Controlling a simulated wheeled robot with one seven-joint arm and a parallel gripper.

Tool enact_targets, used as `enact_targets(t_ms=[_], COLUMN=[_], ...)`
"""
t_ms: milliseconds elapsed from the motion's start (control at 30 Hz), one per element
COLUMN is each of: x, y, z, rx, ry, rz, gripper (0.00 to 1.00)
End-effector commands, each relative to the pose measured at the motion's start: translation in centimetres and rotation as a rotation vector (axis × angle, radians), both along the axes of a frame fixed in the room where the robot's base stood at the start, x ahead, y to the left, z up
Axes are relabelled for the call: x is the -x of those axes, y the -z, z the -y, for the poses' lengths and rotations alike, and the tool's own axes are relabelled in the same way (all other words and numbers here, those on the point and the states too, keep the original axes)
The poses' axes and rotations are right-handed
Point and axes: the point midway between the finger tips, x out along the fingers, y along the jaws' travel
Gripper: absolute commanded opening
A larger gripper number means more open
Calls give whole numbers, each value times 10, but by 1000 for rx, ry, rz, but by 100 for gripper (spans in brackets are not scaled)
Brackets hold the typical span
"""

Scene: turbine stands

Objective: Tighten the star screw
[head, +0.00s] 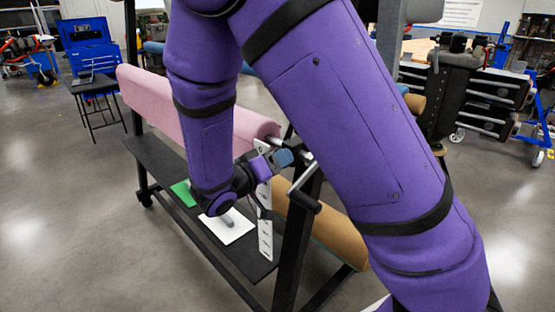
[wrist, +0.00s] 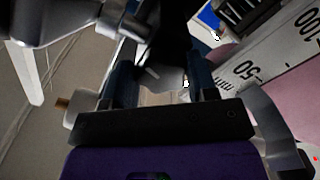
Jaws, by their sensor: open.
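My gripper (head: 283,158) is at the near end of the turbine stand, beside a metal crank-like bar with a dark grip (head: 304,198). In the wrist view its two dark blue fingers (wrist: 163,82) stand apart. A black part (wrist: 176,38) reaches down between or just beyond the fingertips, with a pale grey piece below it. I cannot tell whether this black part is the star screw or whether the fingers touch it. In the head view, no star screw can be made out; my gripper and arm cover that area.
The stand carries a pink padded roll (head: 150,97) and a tan roll (head: 325,235). A white scale strip (head: 265,235) hangs beside my gripper; its markings show in the wrist view (wrist: 270,75). Below, a dark shelf (head: 150,158) bears a green sheet (head: 183,193) and a white sheet (head: 238,233).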

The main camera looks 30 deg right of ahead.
Motion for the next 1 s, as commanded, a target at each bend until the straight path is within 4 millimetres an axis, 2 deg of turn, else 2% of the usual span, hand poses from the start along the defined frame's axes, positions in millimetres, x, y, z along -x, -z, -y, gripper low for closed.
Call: enact_targets(t_ms=[267, 533, 567, 600, 1000], x=[0, 5, 6, 6, 15], y=[0, 0, 0, 0, 0], z=[-5, -24, -27, -29, -48], rx=[-2, -3, -3, -3, 0], ry=[-6, -12, -12, -11, -3], rz=[0, 1, 1, 2, 1], gripper=[63, 70, 76, 88, 88])
